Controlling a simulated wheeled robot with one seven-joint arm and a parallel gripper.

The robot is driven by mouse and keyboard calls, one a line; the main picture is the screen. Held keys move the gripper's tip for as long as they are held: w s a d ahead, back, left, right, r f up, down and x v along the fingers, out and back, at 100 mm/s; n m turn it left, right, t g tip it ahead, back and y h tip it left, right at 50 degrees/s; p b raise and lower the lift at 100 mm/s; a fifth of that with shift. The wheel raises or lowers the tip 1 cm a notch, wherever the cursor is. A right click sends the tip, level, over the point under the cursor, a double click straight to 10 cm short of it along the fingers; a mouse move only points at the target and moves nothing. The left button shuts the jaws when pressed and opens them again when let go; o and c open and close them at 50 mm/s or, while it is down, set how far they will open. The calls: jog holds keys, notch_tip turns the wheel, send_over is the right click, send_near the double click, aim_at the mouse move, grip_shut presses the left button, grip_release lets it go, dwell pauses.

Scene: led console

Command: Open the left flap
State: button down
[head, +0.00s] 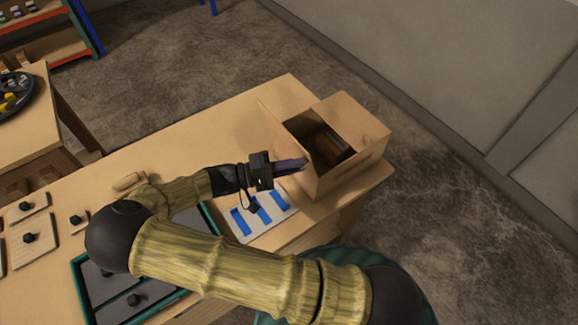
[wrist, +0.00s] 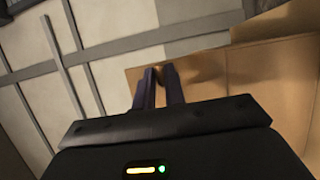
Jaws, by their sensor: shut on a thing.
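The cardboard box (head: 340,172) stands at the right end of the wooden table with its top open. Its left flap (head: 278,128) stands up and leans outward along the left side of the opening. The right flap (head: 356,115) is folded outward. My gripper (head: 303,163) reaches in from the left, its dark purple fingers at the near end of the left flap. In the wrist view my gripper (wrist: 161,78) has its fingers close together against brown cardboard (wrist: 205,75); it is shut on the flap's edge. The exact contact is small and partly hidden by the fingers.
A white board with blue strips (head: 262,213) lies left of the box, below my gripper. A green-edged tray (head: 82,262) is partly hidden by my arm. Small boards with black knobs (head: 30,237) lie at the left. The table's far side is bare.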

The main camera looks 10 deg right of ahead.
jog(key=shift+s+d+f, duration=0.1)
jog(key=shift+f, duration=0.35)
jog(key=c, duration=1.6)
grip_release()
jog(key=shift+o, duration=0.2)
jog(key=shift+w+d, duration=0.1)
jog(key=shift+w, duration=0.1)
jog(key=shift+s+r, duration=0.1)
jog(key=shift+r, duration=0.1)
jog(key=s+a+b, duration=0.2)
jog(key=a+b, duration=0.2)
jog(key=a, duration=1.3)
jog(key=shift+a+f+b, duration=0.25)
jog(key=shift+a+b, duration=0.05)
jog(key=shift+b, duration=0.1)
jog(key=shift+d, duration=0.1)
